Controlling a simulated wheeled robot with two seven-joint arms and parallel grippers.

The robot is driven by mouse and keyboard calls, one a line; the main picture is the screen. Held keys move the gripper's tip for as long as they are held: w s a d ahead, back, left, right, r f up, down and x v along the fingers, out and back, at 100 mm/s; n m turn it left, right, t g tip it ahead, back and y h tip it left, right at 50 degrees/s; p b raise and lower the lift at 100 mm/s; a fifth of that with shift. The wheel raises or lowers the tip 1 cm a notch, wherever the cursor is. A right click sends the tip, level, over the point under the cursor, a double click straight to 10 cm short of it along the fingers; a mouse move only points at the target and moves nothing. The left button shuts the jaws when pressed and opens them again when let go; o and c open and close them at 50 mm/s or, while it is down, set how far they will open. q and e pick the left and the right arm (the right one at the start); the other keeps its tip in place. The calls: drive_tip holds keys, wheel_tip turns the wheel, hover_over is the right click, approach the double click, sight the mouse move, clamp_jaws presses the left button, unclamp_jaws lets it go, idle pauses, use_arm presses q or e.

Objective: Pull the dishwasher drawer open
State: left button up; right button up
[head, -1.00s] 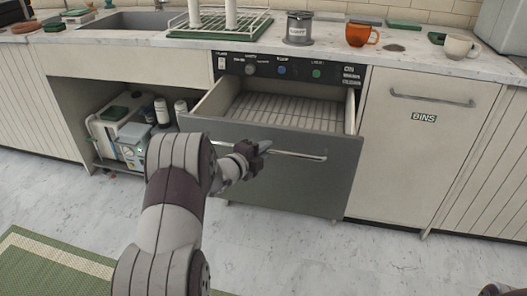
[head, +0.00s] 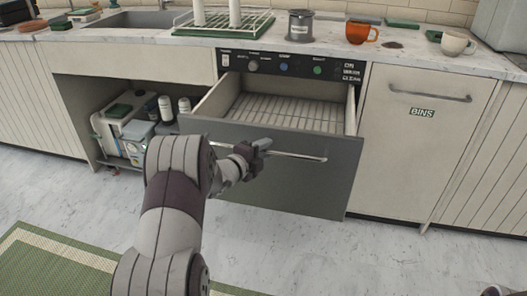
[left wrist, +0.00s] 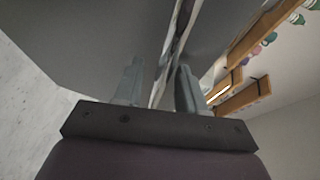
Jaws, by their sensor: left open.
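The dishwasher drawer (head: 270,182) has a grey front and stands pulled out below the black control panel, with its wire rack (head: 285,113) showing inside, empty. A horizontal bar handle (head: 300,156) runs across the front. My left gripper (head: 262,146) is at the left part of this handle. In the left wrist view my left gripper (left wrist: 160,88) has its two fingers apart, with a thin light bar running between them, apparently the handle; I cannot tell whether they touch it.
The counter above holds a dish rack (head: 222,26), a grey tin (head: 300,27), an orange mug (head: 361,32) and a pale cup (head: 457,43). A bins door (head: 420,150) is right of the drawer. An open shelf (head: 115,168) with bottles is left.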

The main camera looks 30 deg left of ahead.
use_arm(q)
drive_tip(key=p+v, duration=0.3)
drive_tip(key=v, duration=0.9)
drive_tip(key=shift+s, duration=0.3)
